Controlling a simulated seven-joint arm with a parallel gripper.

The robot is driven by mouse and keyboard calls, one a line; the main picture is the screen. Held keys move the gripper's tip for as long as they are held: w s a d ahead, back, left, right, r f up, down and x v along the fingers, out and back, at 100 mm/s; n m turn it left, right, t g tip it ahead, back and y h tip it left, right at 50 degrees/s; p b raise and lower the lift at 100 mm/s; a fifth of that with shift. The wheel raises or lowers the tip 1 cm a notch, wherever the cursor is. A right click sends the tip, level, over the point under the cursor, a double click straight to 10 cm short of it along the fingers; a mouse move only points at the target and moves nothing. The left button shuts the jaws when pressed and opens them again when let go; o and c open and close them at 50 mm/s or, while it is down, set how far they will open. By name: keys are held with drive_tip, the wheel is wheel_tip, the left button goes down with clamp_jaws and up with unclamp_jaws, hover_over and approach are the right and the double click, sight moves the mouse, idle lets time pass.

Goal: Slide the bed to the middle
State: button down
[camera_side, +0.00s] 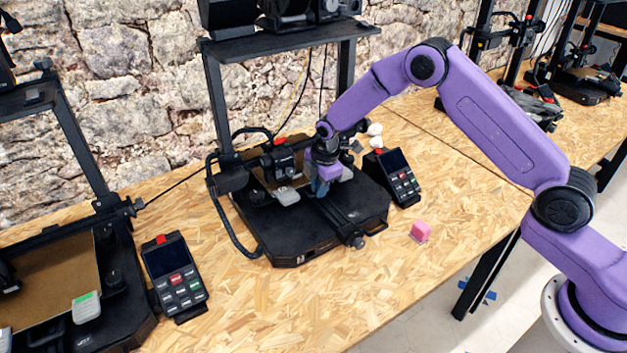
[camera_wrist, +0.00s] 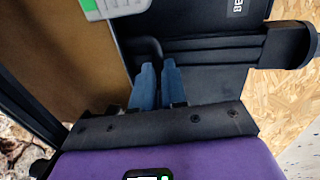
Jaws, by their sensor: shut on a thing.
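The bed is a brown plate (camera_wrist: 85,55) at the left of the wrist view, with a grey tab (camera_wrist: 113,8) marked green at its edge. A dark curved handle (camera_wrist: 151,46) shows at the blue fingertips. In the side view, the bed sits toward the back of the middle printer (camera_side: 335,222), partly hidden by my gripper (camera_side: 320,188), and its grey tab (camera_side: 286,195) shows left of the fingers. My gripper points down over the printer base, its fingers close together and shut on the handle. The exact contact is hard to see.
A control screen (camera_side: 393,176) stands right of the printer, and another screen (camera_side: 174,275) stands left. Another printer (camera_side: 75,255) stands at the left. The base's front area is clear.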

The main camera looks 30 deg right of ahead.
drive_tip(key=s, duration=0.7)
drive_tip(key=shift+s, duration=0.25)
drive_tip(key=c, duration=1.2)
unclamp_jaws()
drive_tip(key=shift+o, duration=0.2)
drive_tip(key=shift+r, duration=0.15)
drive_tip(key=s+r, duration=0.3)
drive_tip(key=r, duration=1.4)
drive_tip(key=s+r, duration=0.3)
drive_tip(key=r, duration=0.3)
drive_tip(key=shift+s, duration=0.1)
